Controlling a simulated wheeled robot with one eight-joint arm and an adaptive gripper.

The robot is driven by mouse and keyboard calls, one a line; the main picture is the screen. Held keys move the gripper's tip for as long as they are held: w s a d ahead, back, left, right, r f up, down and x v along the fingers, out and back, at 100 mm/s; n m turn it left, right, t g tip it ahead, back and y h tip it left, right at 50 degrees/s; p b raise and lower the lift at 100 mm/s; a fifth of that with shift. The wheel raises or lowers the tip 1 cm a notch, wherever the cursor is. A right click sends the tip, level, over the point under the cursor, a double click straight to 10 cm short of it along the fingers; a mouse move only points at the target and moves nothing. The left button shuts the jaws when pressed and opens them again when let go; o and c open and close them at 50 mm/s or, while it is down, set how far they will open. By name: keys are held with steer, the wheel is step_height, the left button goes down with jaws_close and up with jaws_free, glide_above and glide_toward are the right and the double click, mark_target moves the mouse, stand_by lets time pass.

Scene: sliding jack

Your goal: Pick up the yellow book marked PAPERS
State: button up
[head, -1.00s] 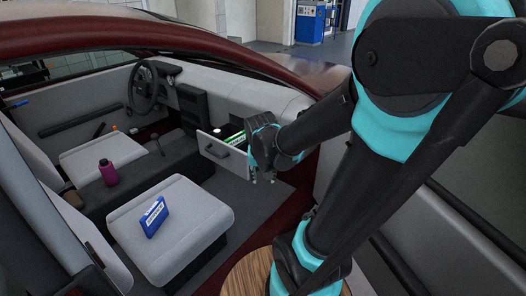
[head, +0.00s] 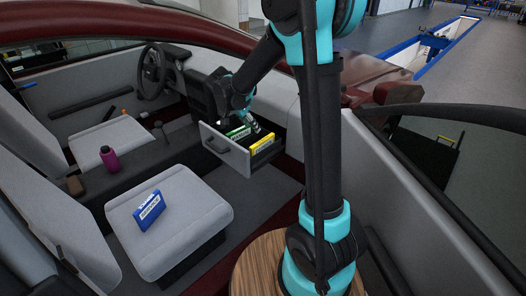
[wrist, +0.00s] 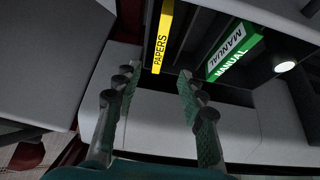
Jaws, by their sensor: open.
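The yellow book marked PAPERS (head: 262,145) stands in the right part of the open glove drawer (head: 226,152). In the wrist view the yellow book (wrist: 160,38) shows its lettered edge beyond my fingertips, roughly in line with the gap between them. My gripper (wrist: 156,78) is open and empty, with a finger on each side of that gap. In the head view my gripper (head: 256,127) is over the back of the drawer, beside the book, and partly hard to make out. The book's lower part is hidden by the drawer front.
A green book marked MANUAL (wrist: 236,50) stands beside the yellow book in the drawer, with a round pale thing (wrist: 285,66) past it. A blue book (head: 149,210) lies on the near seat (head: 200,215). A purple bottle (head: 109,160) stands between the seats.

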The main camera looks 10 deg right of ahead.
mark_target(262, 140)
steer(key=x, duration=1.1)
steer(key=shift+d+f, duration=0.15)
steer(key=shift+f, duration=0.25)
steer(key=shift+f, duration=0.1)
jaws_close()
